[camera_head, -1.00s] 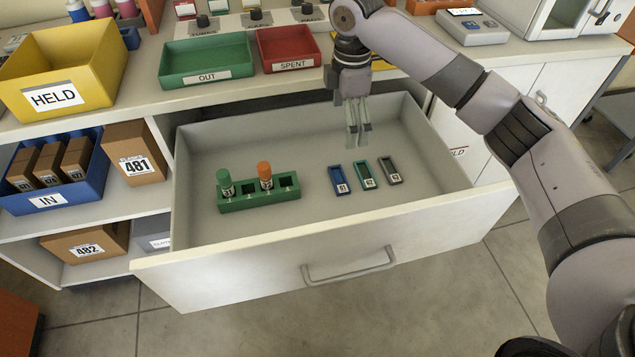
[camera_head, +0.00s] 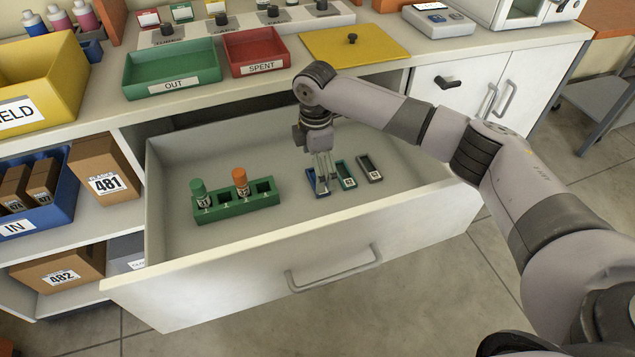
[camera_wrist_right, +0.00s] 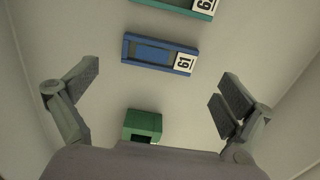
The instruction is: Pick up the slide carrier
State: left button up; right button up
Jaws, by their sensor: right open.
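Three small slide carriers lie in the open drawer: a blue one (camera_head: 311,182), a teal one (camera_head: 346,174) and a grey one (camera_head: 370,168), each with a white number label. My right gripper (camera_head: 322,188) points down over the blue carrier and partly hides it. In the right wrist view its fingers (camera_wrist_right: 157,85) are spread wide and empty. There the blue carrier (camera_wrist_right: 158,54) lies on the drawer floor beyond the fingertips, apart from them. The teal carrier (camera_wrist_right: 185,4) is cut by the top edge. My left gripper is not in view.
A green rack (camera_head: 238,208) with a green-capped and an orange-capped vial stands left of the carriers; its end shows in the right wrist view (camera_wrist_right: 143,125). Drawer walls (camera_head: 270,248) surround them. OUT (camera_head: 172,70) and SPENT (camera_head: 258,52) trays stand on the counter above.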

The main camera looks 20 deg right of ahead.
notch_tip(320, 180, down, 4)
jog(key=shift+r, duration=0.25)
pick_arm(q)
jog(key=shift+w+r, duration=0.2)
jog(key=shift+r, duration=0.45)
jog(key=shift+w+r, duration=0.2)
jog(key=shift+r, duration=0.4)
pick_arm(e)
jog(key=c, duration=1)
